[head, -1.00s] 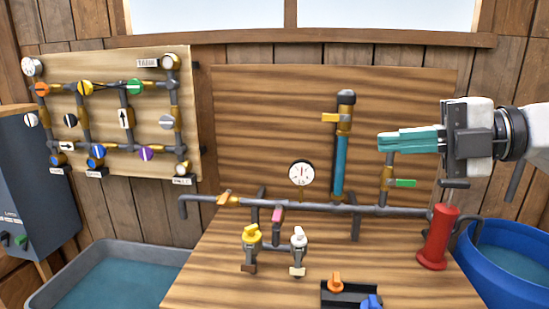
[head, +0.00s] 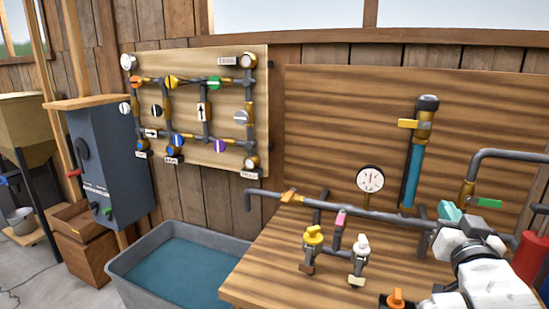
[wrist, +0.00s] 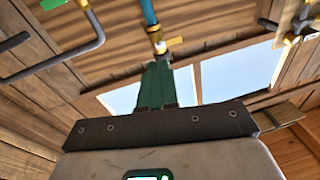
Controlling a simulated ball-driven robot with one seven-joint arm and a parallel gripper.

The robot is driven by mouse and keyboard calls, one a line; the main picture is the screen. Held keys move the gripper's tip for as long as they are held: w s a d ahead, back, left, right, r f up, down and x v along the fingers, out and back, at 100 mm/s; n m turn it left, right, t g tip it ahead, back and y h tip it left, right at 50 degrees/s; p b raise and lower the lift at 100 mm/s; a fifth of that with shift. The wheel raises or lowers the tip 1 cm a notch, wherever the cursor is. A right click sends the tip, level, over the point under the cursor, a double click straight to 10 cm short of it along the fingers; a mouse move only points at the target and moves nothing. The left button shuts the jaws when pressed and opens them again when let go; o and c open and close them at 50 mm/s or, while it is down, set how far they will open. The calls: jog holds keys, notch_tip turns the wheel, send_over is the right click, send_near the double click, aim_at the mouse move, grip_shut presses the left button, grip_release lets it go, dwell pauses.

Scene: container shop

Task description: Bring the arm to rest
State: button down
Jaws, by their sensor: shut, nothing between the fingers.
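My gripper (head: 449,212) is at the lower right of the head view, with its teal fingers in front of the bench's pipework. My white and grey arm runs from it to the lower right corner. In the wrist view my gripper (wrist: 163,82) shows its two green fingers side by side, pressed together, with nothing between them. The fingers point up toward the ceiling and windows in that view. They are hidden partly behind my wrist in the head view.
A pipe run (head: 350,212) with a gauge (head: 370,179), yellow valve (head: 313,238) and white valve (head: 361,247) crosses the wooden bench (head: 265,270). A red cylinder (head: 530,258) stands right of my gripper. A water trough (head: 128,265) and grey cabinet (head: 115,165) are left.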

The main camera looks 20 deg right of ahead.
jog(key=s+a+f+n+g+y, duration=0.15)
jog(key=a+f, duration=0.25)
jog(key=f, duration=0.5)
jog(key=s+a+f+n+g+y, duration=0.1)
jog(key=s+a+f+g+y, duration=0.25)
jog(key=f, duration=0.45)
jog(key=s+a+f+n+g+y, duration=0.15)
jog(key=a+f, duration=0.25)
jog(key=f, duration=0.5)
jog(key=s+a+f+n+g+y, duration=0.1)
jog(key=s+a+f+g, duration=0.2)
jog(key=s+f, duration=0.3)
jog(key=s+a+f+n+g+y, duration=0.2)
jog(key=s+a+f+g, duration=0.2)
jog(key=s, duration=1)
notch_tip(320, 180, down, 3)
jog(key=shift+f+g, duration=0.1)
jog(key=shift+g, duration=0.75)
jog(key=shift+a, duration=0.1)
